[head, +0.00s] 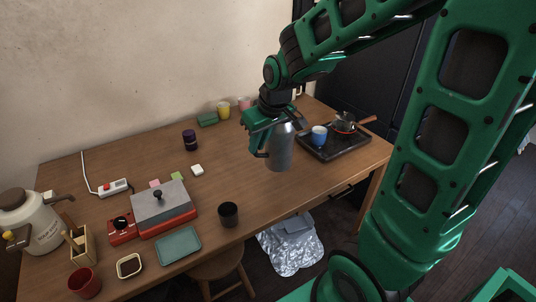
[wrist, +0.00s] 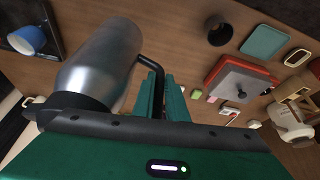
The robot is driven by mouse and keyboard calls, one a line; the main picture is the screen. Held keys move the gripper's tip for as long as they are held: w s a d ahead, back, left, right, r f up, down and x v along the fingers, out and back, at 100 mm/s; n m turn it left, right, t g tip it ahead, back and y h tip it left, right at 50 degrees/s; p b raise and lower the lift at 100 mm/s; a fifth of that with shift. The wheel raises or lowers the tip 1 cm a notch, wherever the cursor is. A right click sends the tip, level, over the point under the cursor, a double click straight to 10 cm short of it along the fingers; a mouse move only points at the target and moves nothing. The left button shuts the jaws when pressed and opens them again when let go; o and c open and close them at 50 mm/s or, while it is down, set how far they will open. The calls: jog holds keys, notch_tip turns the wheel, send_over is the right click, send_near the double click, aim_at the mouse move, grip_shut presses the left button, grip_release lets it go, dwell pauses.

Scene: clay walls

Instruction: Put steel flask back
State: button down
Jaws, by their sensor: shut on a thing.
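The steel flask (head: 281,152), a brushed silver cylinder with a dark top and black handle, is upright over the right half of the table. It also shows large at the left of the wrist view (wrist: 103,58). My gripper (head: 262,152) is shut on the flask's black handle; in the wrist view the green fingers (wrist: 162,92) close around the handle beside the body. The flask seems held above the tabletop; its top is partly hidden by the gripper.
A black tray (head: 348,149) with a blue cup (head: 319,135) and a small pot (head: 345,123) lies right of the flask. A dark cup (head: 228,214) stands near the front edge. A red-based appliance (head: 163,210) is further left. The table (head: 240,181) is clear around the middle.

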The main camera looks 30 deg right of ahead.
jog(key=w+d+f, duration=0.7)
jog(key=w+f, duration=0.1)
jog(key=f, duration=0.2)
jog(key=shift+w+d+f, duration=0.2)
jog(key=shift+w+d, duration=0.05)
jog(key=shift+w, duration=0.1)
dwell(0.3)
jog(key=c, duration=1.8)
grip_release()
jog(key=shift+s+f, duration=0.1)
jog(key=shift+o, duration=0.2)
jog(key=v, duration=1.2)
